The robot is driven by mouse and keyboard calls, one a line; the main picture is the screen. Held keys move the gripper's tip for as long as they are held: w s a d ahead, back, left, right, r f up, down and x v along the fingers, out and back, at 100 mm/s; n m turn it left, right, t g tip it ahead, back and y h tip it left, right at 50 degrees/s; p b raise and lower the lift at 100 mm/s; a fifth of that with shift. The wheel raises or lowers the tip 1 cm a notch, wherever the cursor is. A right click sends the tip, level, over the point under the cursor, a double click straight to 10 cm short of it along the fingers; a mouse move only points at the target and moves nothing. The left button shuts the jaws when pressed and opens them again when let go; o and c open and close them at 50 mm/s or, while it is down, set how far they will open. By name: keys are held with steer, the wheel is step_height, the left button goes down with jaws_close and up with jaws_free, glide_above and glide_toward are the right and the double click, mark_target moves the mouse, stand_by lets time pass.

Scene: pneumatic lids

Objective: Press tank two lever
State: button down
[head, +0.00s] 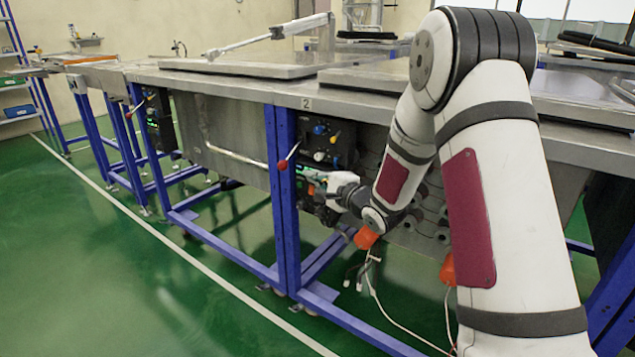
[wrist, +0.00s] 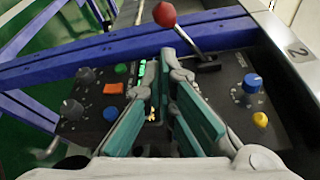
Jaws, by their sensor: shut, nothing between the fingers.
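The tank two lever has a red ball knob (head: 283,165) on a thin metal rod. It sticks out beside the blue post under the "2" label (head: 306,103). The knob also shows at the top of the wrist view (wrist: 164,14), its rod running down right to a dark slot in the panel. My gripper (head: 318,178) is at the control panels just right of the post, near the lever. In the wrist view its teal-padded fingers (wrist: 160,88) are shut and empty, below the knob and apart from it.
An upper panel (wrist: 232,92) carries a blue knob and a yellow button. A lower panel (wrist: 90,108) has dark knobs, an orange switch and a green display. A blue frame post (head: 283,200) stands close left of my gripper. Green floor lies open at left.

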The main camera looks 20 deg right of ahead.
mark_target(292, 153)
steer(key=b+x, duration=0.1)
steer(key=x, duration=0.5)
steer(key=shift+w+a+b, duration=0.1)
steer(key=shift+w+b, duration=0.1)
steer(key=shift+b, duration=0.1)
